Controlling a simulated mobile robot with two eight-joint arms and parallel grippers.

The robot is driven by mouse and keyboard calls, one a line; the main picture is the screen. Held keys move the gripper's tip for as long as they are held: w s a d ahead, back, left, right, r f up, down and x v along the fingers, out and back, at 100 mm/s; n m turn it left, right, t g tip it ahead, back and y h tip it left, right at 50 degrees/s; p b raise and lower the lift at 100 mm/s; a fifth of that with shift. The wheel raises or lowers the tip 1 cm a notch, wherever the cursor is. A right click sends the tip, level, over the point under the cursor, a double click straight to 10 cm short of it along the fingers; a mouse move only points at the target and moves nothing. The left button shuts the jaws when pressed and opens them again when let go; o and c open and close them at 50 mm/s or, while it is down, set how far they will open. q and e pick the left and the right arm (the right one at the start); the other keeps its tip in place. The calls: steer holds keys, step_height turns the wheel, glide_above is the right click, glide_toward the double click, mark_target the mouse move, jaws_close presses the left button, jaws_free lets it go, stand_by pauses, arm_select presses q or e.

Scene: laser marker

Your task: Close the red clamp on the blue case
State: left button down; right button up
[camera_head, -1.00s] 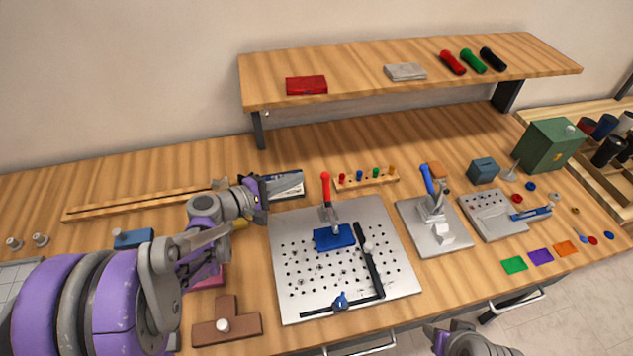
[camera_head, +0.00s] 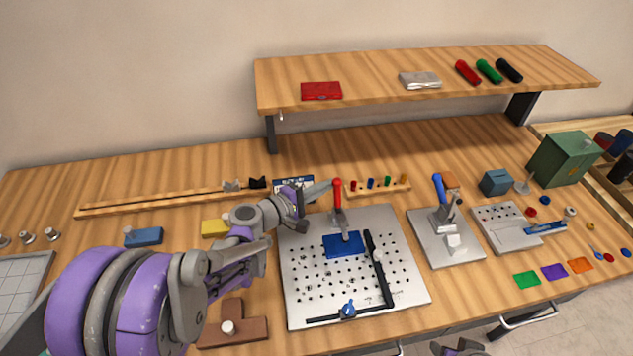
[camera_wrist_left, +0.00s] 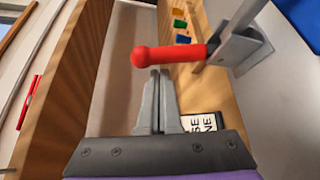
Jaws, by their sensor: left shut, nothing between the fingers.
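The red clamp (camera_head: 338,197) stands with its red handle upright at the back of the perforated metal plate (camera_head: 300,290). The blue case (camera_head: 343,245) lies on the plate just in front of the clamp's base. My left gripper (camera_head: 333,184) is shut and empty, with its fingertips at the upper part of the red handle. In the left wrist view the shut fingertips (camera_wrist_left: 158,75) are right beside the red handle (camera_wrist_left: 170,55); I cannot tell whether they touch. My right gripper (camera_head: 462,347) shows only partly at the bottom edge, its fingers unclear.
A black L-shaped fence (camera_head: 378,270) with a blue knob lies on the plate. A second clamp with a blue handle (camera_head: 440,188) stands to the right. A peg rack (camera_head: 378,188) is behind the plate, under the shelf (camera_head: 430,65).

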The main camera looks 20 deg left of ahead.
arm_select(q)
steer(key=shift+s+d, duration=0.15)
steer(key=shift+s, duration=0.05)
steer(key=shift+s+d+r, duration=0.25)
steer(key=shift+s+d, duration=0.05)
steer(key=shift+s, duration=0.25)
steer(key=shift+s+d+r, duration=0.2)
steer(key=shift+s+d, duration=0.1)
steer(key=shift+s, duration=0.2)
steer(key=shift+w, duration=0.1)
